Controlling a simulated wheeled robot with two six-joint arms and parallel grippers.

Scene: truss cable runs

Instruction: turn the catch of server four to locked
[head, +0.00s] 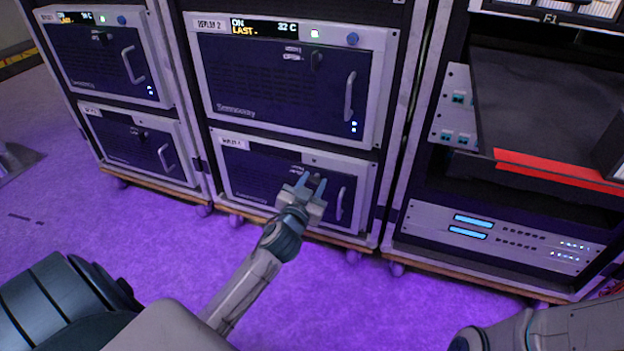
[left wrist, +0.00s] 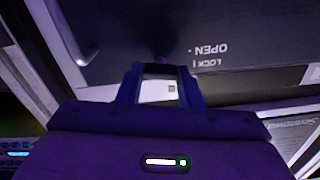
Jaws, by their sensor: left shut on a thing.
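Server four (head: 262,178) is the lower dark-fronted unit in the middle rack, with a small label at its top left. My left gripper (head: 308,181) is at its upper front and shut on the catch, which its fingers mostly hide in the head view. In the left wrist view the left gripper (left wrist: 160,72) reaches to the dark catch (left wrist: 162,50). The words OPEN and LOCK show upside down beside the catch. Which word the catch points to cannot be told. My right gripper is not in view.
Server four's pale handle (head: 340,203) stands just right of my left gripper. Server two (head: 285,85) is directly above, with its own catch and handle. Racks stand on both sides; the right one has an open dark bay with a red strip (head: 560,172). The purple floor (head: 130,240) in front is clear.

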